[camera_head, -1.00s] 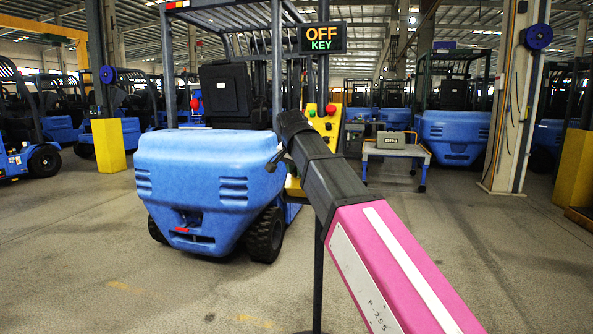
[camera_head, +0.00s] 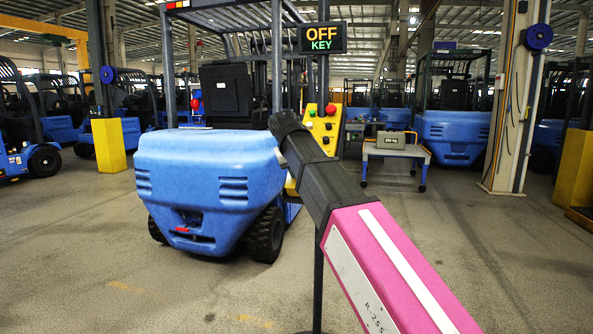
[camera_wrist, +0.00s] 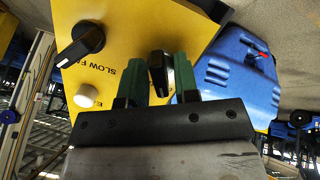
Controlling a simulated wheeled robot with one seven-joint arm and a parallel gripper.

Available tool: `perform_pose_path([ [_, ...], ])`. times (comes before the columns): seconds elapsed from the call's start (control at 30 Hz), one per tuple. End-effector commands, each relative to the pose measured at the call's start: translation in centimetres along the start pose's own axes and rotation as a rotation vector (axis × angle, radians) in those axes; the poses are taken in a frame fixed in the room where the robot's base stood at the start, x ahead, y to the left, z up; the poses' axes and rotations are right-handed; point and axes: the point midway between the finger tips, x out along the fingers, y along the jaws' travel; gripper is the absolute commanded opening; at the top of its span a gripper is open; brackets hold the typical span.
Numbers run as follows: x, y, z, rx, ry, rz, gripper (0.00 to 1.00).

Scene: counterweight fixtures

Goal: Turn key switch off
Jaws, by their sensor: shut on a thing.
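The key switch (camera_wrist: 157,75) is a small dark knob on a yellow control panel (camera_wrist: 125,65) in the wrist view. My gripper (camera_wrist: 158,85) has a green finger on each side of it and is shut on it. The key switch stands nearly upright in that view. The control panel (camera_head: 328,140) also shows in the head view, partly behind my arm, with red and green buttons. The sign (camera_head: 323,38) above the panel reads "OFF KEY".
A black selector knob (camera_wrist: 82,45) and a white button (camera_wrist: 87,97) sit left of my gripper. The blue forklift (camera_head: 208,172) stands beside the panel. A wheeled cart (camera_head: 395,152) and a pillar (camera_head: 513,100) stand to the right.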

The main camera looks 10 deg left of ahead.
Motion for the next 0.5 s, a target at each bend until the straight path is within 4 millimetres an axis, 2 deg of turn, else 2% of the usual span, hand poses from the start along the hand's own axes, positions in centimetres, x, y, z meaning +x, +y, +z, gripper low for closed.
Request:
perform_pose_path([
  [0.2,-0.02,-0.03,-0.04,-0.094,0.001,0.014,0.05],
  [0.5,-0.02,-0.05,-0.04,-0.142,0.001,0.021,0.05],
])
